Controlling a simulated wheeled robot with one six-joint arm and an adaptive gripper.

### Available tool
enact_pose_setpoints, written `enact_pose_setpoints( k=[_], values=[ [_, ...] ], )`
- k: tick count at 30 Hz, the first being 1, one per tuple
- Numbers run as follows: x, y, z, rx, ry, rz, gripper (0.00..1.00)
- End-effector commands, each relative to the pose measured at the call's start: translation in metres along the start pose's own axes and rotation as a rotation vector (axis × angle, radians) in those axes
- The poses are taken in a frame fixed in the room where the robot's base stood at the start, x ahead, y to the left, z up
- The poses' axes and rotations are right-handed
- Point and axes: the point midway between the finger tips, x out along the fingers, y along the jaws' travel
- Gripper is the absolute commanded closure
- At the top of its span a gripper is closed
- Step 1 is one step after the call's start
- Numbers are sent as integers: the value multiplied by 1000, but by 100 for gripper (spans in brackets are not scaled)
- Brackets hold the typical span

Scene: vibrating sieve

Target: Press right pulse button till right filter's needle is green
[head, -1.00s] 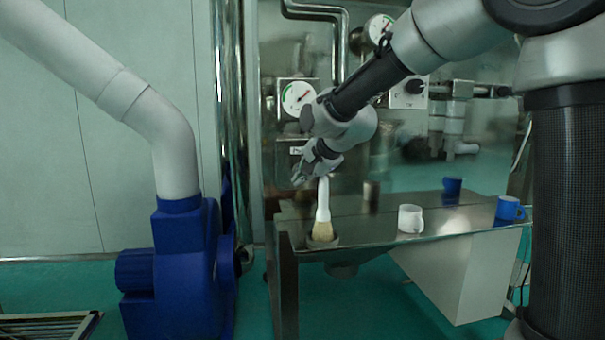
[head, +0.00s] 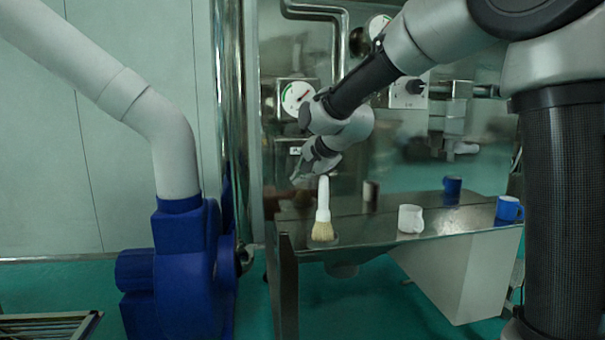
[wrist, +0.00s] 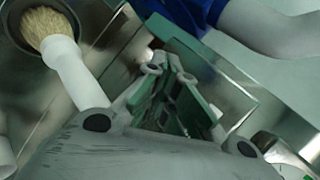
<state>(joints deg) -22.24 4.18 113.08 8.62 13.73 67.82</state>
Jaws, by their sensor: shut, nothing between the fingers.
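A round white gauge (head: 297,97) with coloured marks is on the steel panel at centre left; its needle's colour is too small to tell. A second gauge (head: 378,27) is higher and to the right, partly behind my arm. A small label plate (head: 295,151) sits below the first gauge. My gripper (head: 299,178) is shut and empty, just below that label and above the brush. In the wrist view my gripper's green-padded fingers (wrist: 168,78) face the steel surface. No pulse button is clearly visible; my gripper may cover it.
A white-handled brush (head: 323,205) stands bristles down on the steel table (head: 375,228), close below my gripper; it also shows in the wrist view (wrist: 65,60). A white mug (head: 410,218) and two blue mugs (head: 509,208) stand to the right. A blue blower (head: 180,265) is left.

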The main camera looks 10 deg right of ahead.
Motion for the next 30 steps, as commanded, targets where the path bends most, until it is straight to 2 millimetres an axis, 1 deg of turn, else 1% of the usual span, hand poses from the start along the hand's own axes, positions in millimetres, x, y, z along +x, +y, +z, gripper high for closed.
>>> enact_pose_setpoints(
  k=[18,30],
  values=[
    [0,0,0,0,0,0,100],
    [6,-4,-4,1,0,0,100]
  ],
)
